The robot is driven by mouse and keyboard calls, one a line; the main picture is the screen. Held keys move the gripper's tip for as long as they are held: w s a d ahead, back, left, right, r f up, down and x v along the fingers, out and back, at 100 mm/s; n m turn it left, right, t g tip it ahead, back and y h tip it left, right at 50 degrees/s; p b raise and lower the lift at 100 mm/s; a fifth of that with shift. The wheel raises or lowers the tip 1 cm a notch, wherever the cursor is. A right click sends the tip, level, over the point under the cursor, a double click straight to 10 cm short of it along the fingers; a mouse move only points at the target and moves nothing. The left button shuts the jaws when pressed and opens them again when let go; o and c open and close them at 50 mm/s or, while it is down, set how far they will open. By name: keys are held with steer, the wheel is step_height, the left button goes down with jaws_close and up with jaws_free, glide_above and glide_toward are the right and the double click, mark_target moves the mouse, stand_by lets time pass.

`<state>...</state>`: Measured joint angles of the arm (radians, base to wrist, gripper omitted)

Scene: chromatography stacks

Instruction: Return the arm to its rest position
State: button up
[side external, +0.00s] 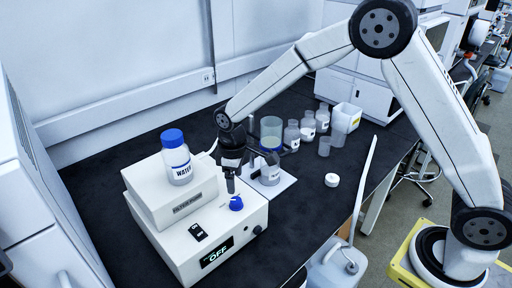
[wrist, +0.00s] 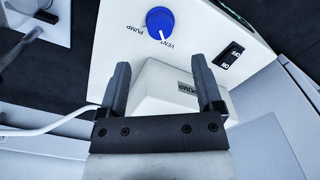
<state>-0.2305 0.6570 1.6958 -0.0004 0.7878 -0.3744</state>
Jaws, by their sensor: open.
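My gripper (side external: 230,184) points down above the white pump box (side external: 178,244), next to the blue knob (side external: 236,203). In the wrist view the two dark fingers of my gripper (wrist: 165,88) are apart with nothing held between them. The blue knob (wrist: 160,22) lies beyond the fingertips, with the labels PUMP and VENT beside it. The black rocker switch (wrist: 229,55) is to the right of the fingers. My arm arches over the bench from its base at the right.
A WATER bottle (side external: 178,165) with a blue cap stands on the filter pump's raised block. Beside my gripper are a small flask (side external: 270,175) and a beaker (side external: 271,131). Several bottles (side external: 308,127) stand behind. A white lid (side external: 332,180) lies on the black bench (side external: 310,215).

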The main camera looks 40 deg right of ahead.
steer(key=shift+s+d+r, duration=0.25)
steer(key=shift+s+d, duration=0.05)
steer(key=shift+d, duration=0.1)
steer(key=s+d+r+m+t, duration=0.1)
steer(key=s+d+m, duration=0.2)
steer(key=s, duration=0.6)
steer(key=s+d+r+m+t, duration=0.1)
steer(key=s+d+r+m, duration=0.1)
steer(key=s+d+m, duration=0.2)
steer(key=s+d, duration=0.3)
steer(key=s, duration=0.2)
steer(key=shift+r+t, duration=0.15)
steer(key=shift+t, duration=0.15)
steer(key=shift+d, duration=0.1)
